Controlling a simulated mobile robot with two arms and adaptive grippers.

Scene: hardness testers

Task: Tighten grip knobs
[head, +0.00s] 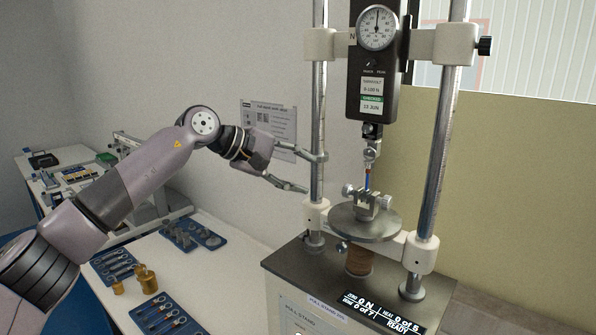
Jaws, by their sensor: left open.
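The pull stand (359,262) stands at the right with two upright posts. A lower grip (370,200) with small round knobs (348,190) at its sides sits on a round plate (365,222) between the posts. An upper grip (371,148) hangs below the force gauge (374,70). How tight the knobs are cannot be told. My right gripper is out of view.
The left post (319,105) is at my left fingertips. A wall sheet (268,125) hangs behind the gripper. A white bench (205,262) at the left carries blue trays (163,316) of parts and brass weights (146,279). The stand's display (381,312) reads 0 N and READY.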

